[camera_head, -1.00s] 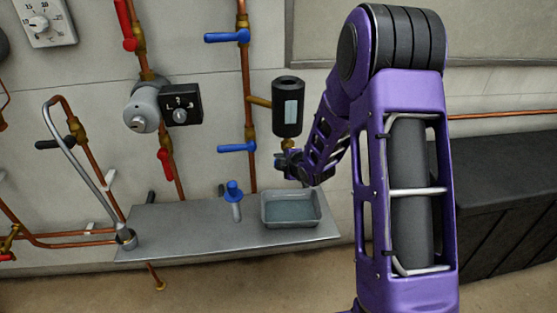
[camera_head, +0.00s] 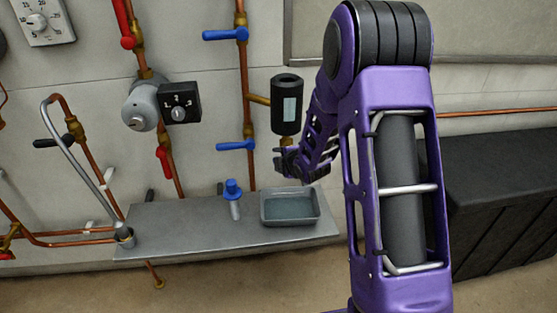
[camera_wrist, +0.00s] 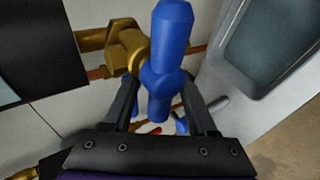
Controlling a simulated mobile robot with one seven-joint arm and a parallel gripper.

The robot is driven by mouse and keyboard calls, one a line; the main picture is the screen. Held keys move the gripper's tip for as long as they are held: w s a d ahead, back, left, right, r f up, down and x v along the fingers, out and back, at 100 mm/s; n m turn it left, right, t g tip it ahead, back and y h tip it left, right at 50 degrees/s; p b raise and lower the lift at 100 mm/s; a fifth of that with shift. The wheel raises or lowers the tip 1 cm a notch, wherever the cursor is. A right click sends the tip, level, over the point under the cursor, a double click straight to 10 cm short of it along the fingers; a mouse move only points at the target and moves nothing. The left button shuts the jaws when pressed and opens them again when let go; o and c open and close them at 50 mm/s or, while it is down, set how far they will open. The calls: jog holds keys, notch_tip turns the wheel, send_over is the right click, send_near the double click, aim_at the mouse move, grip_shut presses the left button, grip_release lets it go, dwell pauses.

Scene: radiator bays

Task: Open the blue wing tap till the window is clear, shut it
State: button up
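The blue wing tap (camera_wrist: 162,82) sits on a brass fitting (camera_wrist: 128,47) and fills the middle of the wrist view, its wings running up and down in the picture. My gripper (camera_wrist: 160,95) is open, one finger on each side of the tap; I cannot tell if either touches it. In the head view my gripper (camera_head: 283,162) is just below the black cylinder (camera_head: 286,108), and hides the tap there. The cylinder has a pale grey-blue window (camera_head: 289,111) on its front; its tint is too small to judge surely.
A grey tray (camera_head: 291,221) stands below on a metal shelf (camera_head: 185,230). Blue lever handles (camera_head: 236,146) stick out from the copper pipe to the left. A blue-topped item (camera_head: 233,190) stands beside the tray. A dark chest (camera_head: 500,200) is at the right.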

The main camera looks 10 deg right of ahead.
jog(key=p+v, duration=0.2)
jog(key=v, duration=1.5)
jog(key=shift+s, duration=0.2)
jog(key=shift+w+r, duration=0.1)
